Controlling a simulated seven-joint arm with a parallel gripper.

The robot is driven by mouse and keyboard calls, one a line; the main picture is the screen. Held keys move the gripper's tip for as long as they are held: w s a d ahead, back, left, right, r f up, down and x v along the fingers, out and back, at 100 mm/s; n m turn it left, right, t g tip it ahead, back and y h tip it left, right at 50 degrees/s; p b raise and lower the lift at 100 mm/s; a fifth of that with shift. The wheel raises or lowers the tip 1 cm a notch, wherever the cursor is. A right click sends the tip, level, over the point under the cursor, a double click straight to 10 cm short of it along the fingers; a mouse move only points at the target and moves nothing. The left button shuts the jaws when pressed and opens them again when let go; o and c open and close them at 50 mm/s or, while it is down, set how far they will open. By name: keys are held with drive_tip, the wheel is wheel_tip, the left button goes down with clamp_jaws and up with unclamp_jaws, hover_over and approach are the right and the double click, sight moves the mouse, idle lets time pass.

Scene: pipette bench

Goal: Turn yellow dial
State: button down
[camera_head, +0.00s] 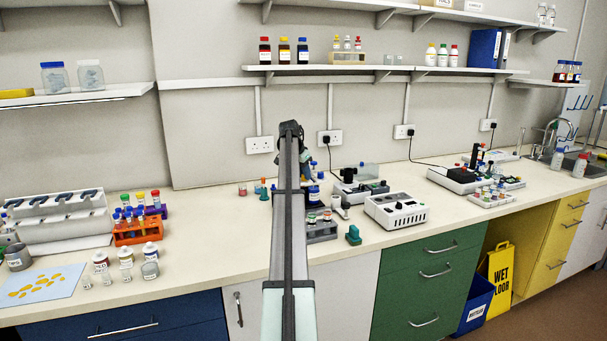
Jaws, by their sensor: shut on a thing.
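I cannot make out a yellow dial in this view. A white instrument box (396,213) with dark round controls on top stands on the bench right of centre. A grey and white device (350,190) stands behind it to the left, and another white instrument (457,181) stands farther right. My arm rises through the middle of the picture and hides part of the bench. My gripper is hidden behind it, so its jaws and anything in them do not show.
Near my arm are a grey rack (321,232) of vials and a small green item (353,235). An orange tube rack (140,231) and a white pipette stand (58,220) are at left. Shelves hang above. The bench between the orange rack and my arm is mostly clear.

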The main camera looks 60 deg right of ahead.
drive_tip(key=c, duration=0.9)
unclamp_jaws()
drive_tip(key=shift+o, duration=0.2)
drive_tip(key=v, duration=1.4)
